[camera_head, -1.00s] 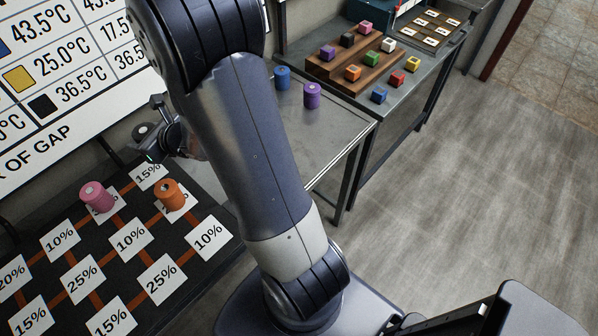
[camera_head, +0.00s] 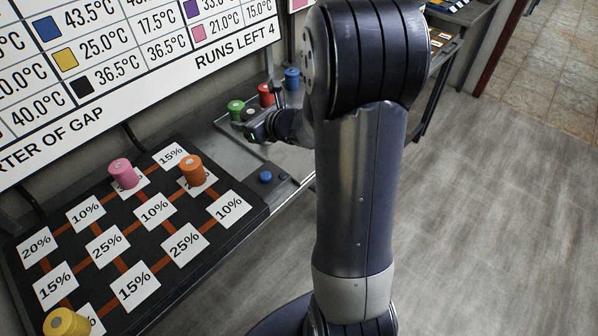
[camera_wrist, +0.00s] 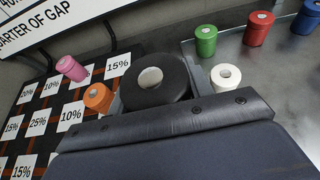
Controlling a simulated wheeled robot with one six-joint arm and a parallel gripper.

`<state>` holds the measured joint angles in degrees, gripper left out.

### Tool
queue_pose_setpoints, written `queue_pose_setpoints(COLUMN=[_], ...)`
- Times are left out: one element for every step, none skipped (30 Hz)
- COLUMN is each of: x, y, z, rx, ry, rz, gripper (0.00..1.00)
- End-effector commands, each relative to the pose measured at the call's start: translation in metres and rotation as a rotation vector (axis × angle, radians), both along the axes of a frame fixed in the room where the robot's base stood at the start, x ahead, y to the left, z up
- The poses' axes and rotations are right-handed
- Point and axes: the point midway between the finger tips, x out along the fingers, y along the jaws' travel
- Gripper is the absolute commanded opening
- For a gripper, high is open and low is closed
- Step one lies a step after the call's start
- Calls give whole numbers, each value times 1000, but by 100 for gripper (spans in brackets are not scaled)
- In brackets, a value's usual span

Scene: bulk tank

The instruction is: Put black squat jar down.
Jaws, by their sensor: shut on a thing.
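The black squat jar (camera_wrist: 165,92), wide and dark with a pale knob on its lid, sits between the fingers of my gripper (camera_wrist: 152,97) in the wrist view. My gripper is shut on it. In the head view, my gripper (camera_head: 253,124) is over the metal bench, right of the board, with the jar mostly hidden among dark parts. A white jar (camera_wrist: 226,80) is just right of the gripper in the wrist view. I cannot tell whether the black jar touches the bench.
Green (camera_head: 236,111), red (camera_head: 266,95) and blue (camera_head: 292,78) jars stand behind my gripper. Pink (camera_head: 124,173), orange (camera_head: 191,170) and yellow (camera_head: 66,322) jars stand on the black percentage board (camera_head: 245,197). A blue button (camera_head: 265,177) is on the bench front, whose surface (camera_head: 228,150) is partly bare.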

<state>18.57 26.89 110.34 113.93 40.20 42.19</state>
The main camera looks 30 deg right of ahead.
Motion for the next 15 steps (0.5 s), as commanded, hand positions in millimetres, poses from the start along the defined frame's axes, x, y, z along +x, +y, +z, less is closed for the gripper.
queue_pose_setpoints(x=[3,4,4,4,3,1,-1,-3,-6,-8,-10,-13,-14,-16,-17], y=[-15,-22,-32,-41,-50,-61,-69,-77,-85,-92,-97,-102,-106,-109,-112], z=[-11,-12,-16,-18,-22,-26,-29,-31,-34,-37,-38,-40,-41,-42,-44], rx=[-4,-4,-5,-3,-4,-3,-1,-1,-1,-2,0,1,2,1,1], ry=[-6,-6,-5,-4,-5,-3,-2,-3,-1,-2,-1,0,0,1,0], rz=[9,21,35,46,58,74,84,94,104,110,116,122,126,128,133], gripper=[22,22,22,22,22,22,22,22,22,22,22,22,22,22,22])
